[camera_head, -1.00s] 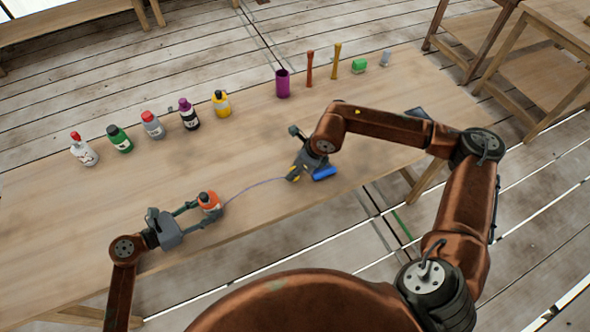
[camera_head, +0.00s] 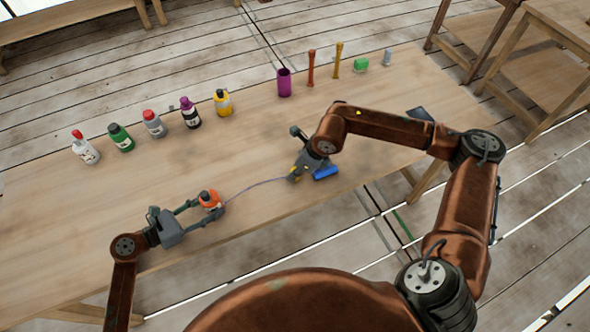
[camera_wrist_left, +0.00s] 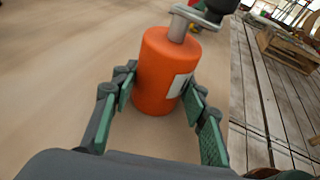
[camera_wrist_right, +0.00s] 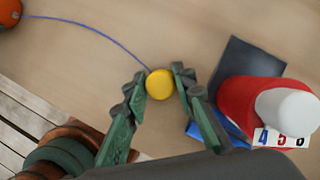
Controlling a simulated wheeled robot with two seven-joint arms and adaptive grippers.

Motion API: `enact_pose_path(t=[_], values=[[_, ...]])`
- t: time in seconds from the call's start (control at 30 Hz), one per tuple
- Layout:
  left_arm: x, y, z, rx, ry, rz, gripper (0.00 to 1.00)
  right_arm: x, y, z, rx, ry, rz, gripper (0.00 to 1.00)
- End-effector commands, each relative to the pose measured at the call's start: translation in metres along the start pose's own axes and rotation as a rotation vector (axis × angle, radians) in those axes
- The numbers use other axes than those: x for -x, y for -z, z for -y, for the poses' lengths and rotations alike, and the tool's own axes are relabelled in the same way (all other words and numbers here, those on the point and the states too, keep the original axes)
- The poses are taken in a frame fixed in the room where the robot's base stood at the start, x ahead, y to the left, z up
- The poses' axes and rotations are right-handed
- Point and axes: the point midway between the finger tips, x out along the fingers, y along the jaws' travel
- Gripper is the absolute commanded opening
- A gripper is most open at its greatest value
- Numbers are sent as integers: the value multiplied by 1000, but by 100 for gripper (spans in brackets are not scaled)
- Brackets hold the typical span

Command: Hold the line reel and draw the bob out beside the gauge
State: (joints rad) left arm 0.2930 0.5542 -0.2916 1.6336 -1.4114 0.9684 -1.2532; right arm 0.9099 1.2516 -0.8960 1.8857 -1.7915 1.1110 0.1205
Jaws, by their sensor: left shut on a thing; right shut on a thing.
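The orange line reel (camera_head: 210,200) stands upright near the table's front edge at left. My left gripper (camera_head: 198,207) is shut around it, with a finger on either side in the left wrist view, where the reel (camera_wrist_left: 160,75) has a pale label and a grey top fitting. A thin purple-blue line (camera_head: 255,186) runs from the reel to my right gripper (camera_head: 293,176). In the right wrist view the right gripper (camera_wrist_right: 160,88) is shut on the round yellow bob (camera_wrist_right: 160,84), at the line's end. A blue piece (camera_head: 326,172) lies beside the right gripper; whether it is the gauge, I cannot tell.
Several bottles (camera_head: 153,123) line the table's back left. A purple cup (camera_head: 284,83) stands behind. The middle table is clear.

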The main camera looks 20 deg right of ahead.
Motion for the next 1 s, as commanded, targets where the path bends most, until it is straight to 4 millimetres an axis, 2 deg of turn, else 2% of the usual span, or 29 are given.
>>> enact_pose_path(t=[0.27, 0.3, 0.57, 0.87, 1.0], values=[[0, 0, 0, 0, 0, 0, 27, -1, 0, 0, 0, 0, 0, 8], [0, 0, 0, 0, 0, 0, 27, -1, 0, 0, 0, 0, 0, 26], [0, 0, 0, 0, 0, 0, 27, -1, 0, 0, 0, 0, 0, 44], [0, 0, 0, 0, 0, 0, 27, 0, 0, 0, 0, 0, 0, 45], [0, 0, 0, 0, 0, 0, 27, 12, 0, 1, -1, 1, 2, 45]])
